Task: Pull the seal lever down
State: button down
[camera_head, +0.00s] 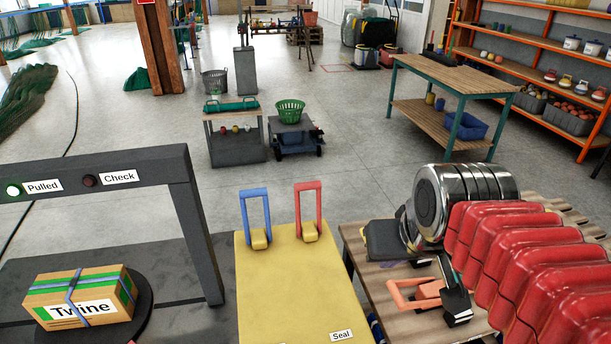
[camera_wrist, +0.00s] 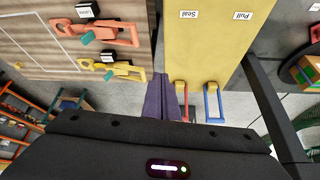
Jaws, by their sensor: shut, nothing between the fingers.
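A yellow panel (camera_head: 275,290) holds two upright loop levers, a blue one (camera_head: 255,208) and a red one (camera_head: 308,203). A Seal label (camera_head: 341,335) lies on the panel's near right, in line with the red lever. In the wrist view, the red lever (camera_wrist: 181,98) is on the Seal label's side, and the blue lever (camera_wrist: 213,100) is on the Pull label's (camera_wrist: 242,15) side. My gripper (camera_wrist: 163,85) shows as purple fingers, shut and empty, beside the red lever's side of the panel, apart from it.
A wooden bench (camera_head: 372,270) right of the panel carries an orange-handled clamp (camera_wrist: 105,35) and a yellow one (camera_wrist: 110,68). A dark frame (camera_head: 188,200) at left has a lit green Pulled light (camera_head: 13,190) and a dark Check light. A Twine box (camera_head: 80,297) sits on a round plate.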

jog(key=w+a+r+n, duration=0.1)
jog(key=w+a+r, duration=0.2)
jog(key=w, duration=0.6)
jog(key=w+a+r, duration=0.2)
jog(key=w+a, duration=0.1)
jog(key=w, duration=0.6)
jog(key=w+a+f, duration=0.1)
jog(key=w+a, duration=0.2)
jog(key=w, duration=0.5)
jog(key=w+a+f+y, duration=0.1)
jog(key=w+a, duration=0.3)
jog(key=w, duration=0.4)
jog(key=shift+w+f+n, duration=0.15)
jog(key=shift+f+n, duration=0.2)
jog(key=shift+n, duration=0.05)
jog(key=shift+a, duration=0.1)
jog(key=shift+w+a+f, duration=0.1)
jog(key=shift+w+f, duration=0.1)
jog(key=shift+f, duration=1.35)
jog(key=shift+w+d+f, duration=0.1)
jog(key=shift+w+f, duration=0.05)
jog(key=shift+f, duration=1.4)
jog(key=shift+w+a+f, duration=0.1)
jog(key=shift+w+f, duration=0.1)
jog(key=shift+f, duration=1.35)
